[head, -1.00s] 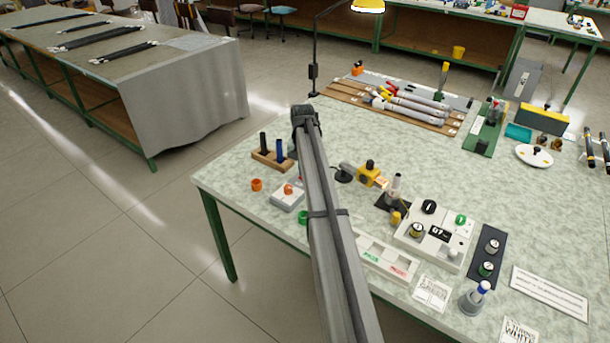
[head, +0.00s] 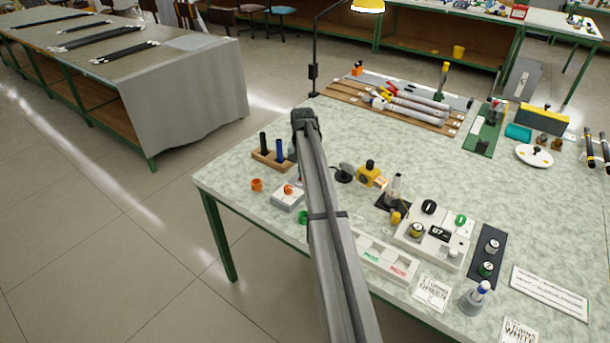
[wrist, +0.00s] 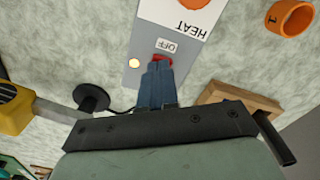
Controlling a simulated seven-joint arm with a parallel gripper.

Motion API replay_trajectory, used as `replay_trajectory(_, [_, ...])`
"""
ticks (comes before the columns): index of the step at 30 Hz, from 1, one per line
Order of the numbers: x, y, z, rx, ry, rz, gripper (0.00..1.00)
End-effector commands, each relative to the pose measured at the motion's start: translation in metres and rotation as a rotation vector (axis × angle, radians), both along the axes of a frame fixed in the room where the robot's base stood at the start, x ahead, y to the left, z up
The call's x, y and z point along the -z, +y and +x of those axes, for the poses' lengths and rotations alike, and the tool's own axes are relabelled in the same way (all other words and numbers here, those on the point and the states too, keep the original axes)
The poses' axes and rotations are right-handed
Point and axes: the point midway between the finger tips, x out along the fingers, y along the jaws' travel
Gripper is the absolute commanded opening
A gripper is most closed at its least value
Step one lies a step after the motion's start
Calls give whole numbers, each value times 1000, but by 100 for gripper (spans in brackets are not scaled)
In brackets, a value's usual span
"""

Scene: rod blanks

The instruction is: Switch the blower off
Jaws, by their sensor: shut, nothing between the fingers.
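A grey and white switch box (head: 288,197) sits at the left part of the table. In the wrist view the box (wrist: 176,28) carries the words HEAT and OFF, an orange round knob or button at the top edge, a red switch (wrist: 162,58) by the OFF label and a pale, bright indicator. My gripper (wrist: 158,68) is shut and empty. Its blue fingertips are right at the red switch and cover part of it; I cannot tell whether they touch. A yellow device with a grey barrel (head: 370,175) stands right of the box, also in the wrist view (wrist: 14,108).
A wooden block with upright rods (head: 268,160) stands behind the box. An orange ring (head: 257,185) lies to its left. A black disc (head: 343,173) stands by the yellow device. A white tray (head: 385,262) and a control panel (head: 432,238) are to the right.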

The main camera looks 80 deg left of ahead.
Motion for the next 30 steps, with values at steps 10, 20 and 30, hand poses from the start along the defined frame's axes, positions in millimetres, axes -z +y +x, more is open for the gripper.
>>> replay_trajectory(10, [3, 0, 0, 0, 0, 0, 0])
replay_trajectory(20, [-12, 0, 0, 0, 0, 0, 0])
replay_trajectory(30, [-35, 0, 0, 0, 0, 0, 0])
